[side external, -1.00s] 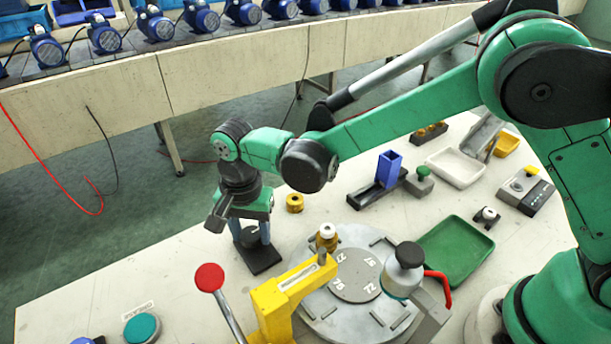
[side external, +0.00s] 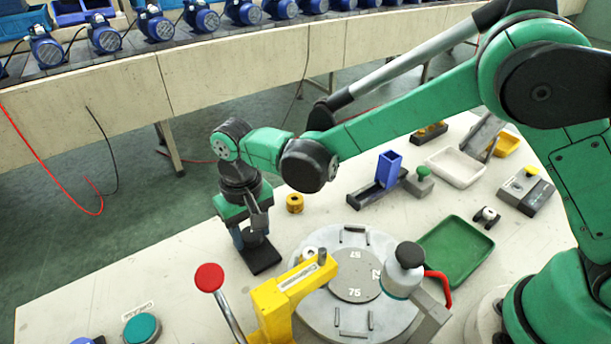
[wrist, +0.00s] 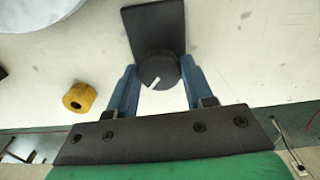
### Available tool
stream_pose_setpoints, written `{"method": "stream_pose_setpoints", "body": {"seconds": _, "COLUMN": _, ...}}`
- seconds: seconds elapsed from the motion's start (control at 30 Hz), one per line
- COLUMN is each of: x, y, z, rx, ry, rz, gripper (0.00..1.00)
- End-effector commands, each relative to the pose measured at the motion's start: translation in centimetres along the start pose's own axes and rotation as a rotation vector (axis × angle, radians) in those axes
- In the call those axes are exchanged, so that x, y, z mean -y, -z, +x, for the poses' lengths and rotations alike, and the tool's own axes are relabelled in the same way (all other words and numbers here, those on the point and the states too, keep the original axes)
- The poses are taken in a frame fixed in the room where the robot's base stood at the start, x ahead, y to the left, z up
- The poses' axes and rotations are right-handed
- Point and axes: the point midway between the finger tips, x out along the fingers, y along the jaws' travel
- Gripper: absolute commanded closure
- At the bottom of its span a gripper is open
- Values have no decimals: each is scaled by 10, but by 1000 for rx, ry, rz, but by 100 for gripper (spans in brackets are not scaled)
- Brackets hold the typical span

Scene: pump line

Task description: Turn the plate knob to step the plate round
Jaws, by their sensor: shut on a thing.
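The plate knob (wrist: 158,70) is a dark round knob with a white pointer line, on a black base plate (wrist: 155,25). My gripper (wrist: 157,80) has its two blue fingers on either side of the knob, shut on it. In the side view my gripper (side external: 250,238) points down over the black base (side external: 262,258), and the knob is mostly hidden by the fingers. The round grey plate (side external: 315,312) carries a numbered centre disc (side external: 355,282) and several slots. A white-topped part (side external: 310,253) shows at its rear edge, partly behind the yellow clamp.
A yellow toggle clamp (side external: 290,295) with a red-ball lever (side external: 209,277) stands in front of the plate. A grey cylinder with a black knob (side external: 409,254) stands at its right. A yellow ring (side external: 295,203) lies behind. A green tray (side external: 455,252) sits at right.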

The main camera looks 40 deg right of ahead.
Motion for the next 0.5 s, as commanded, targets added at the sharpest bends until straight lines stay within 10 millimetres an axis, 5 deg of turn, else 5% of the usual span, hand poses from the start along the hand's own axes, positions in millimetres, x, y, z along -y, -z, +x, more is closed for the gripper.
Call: {"method": "stream_pose_setpoints", "body": {"seconds": 0.5, "x": 0, "y": 0, "z": 0, "rx": 1, "ry": -1, "rz": -471, "gripper": 100}}
